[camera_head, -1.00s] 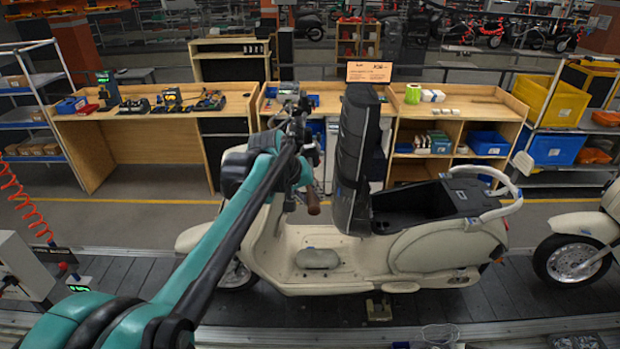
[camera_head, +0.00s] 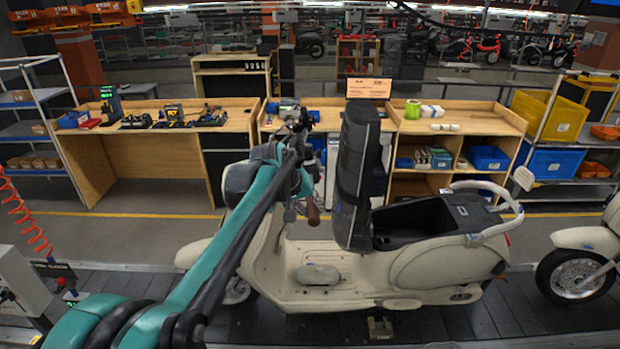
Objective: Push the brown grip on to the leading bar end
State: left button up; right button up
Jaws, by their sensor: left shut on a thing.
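A cream scooter (camera_head: 330,292) stands on the slat conveyor, facing left. Its black seat (camera_head: 355,180) is raised upright over an open black storage well. My left arm, teal and black, reaches across the handlebar area and hides much of it. My left gripper (camera_head: 303,200) is beside the front of the scooter, mostly hidden by its own wrist. It is shut on the brown grip (camera_head: 313,213), whose lower end shows below the wrist, tilted. The leading bar end is hidden behind my arm, so I cannot tell whether the grip touches it. My right gripper is out of view.
Another cream scooter (camera_head: 590,245) is partly in view at the right edge. Wooden benches (camera_head: 160,140) with tools and bins stand behind a clear floor strip. A grey control box (camera_head: 22,280) and red coiled hose (camera_head: 22,215) are at left.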

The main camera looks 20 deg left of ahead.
aim_at(310, 198)
pick_arm(q)
jog(key=shift+w, duration=0.1)
jog(key=shift+w+a, duration=0.2)
jog(key=shift+w, duration=0.3)
jog(key=shift+w+a, duration=0.15)
jog(key=shift+w, duration=0.3)
jog(key=shift+w+r, duration=0.1)
jog(key=shift+w+a+p, duration=0.15)
jog(key=shift+w+a, duration=0.05)
jog(key=shift+w, duration=0.3)
jog(key=shift+w+a+p, duration=0.15)
jog(key=shift+w+a, duration=0.05)
jog(key=shift+w, duration=0.25)
jog(key=shift+w, duration=0.1)
jog(key=shift+w+a, duration=0.35)
jog(key=shift+w, duration=0.55)
jog(key=shift+w, duration=0.15)
jog(key=shift+w+a+r+p, duration=0.1)
jog(key=shift+w+a+p, duration=0.15)
jog(key=shift+w, duration=0.2)
jog(key=shift+w+a+p, duration=0.1)
jog(key=shift+w+p, duration=0.15)
jog(key=shift+w, duration=0.2)
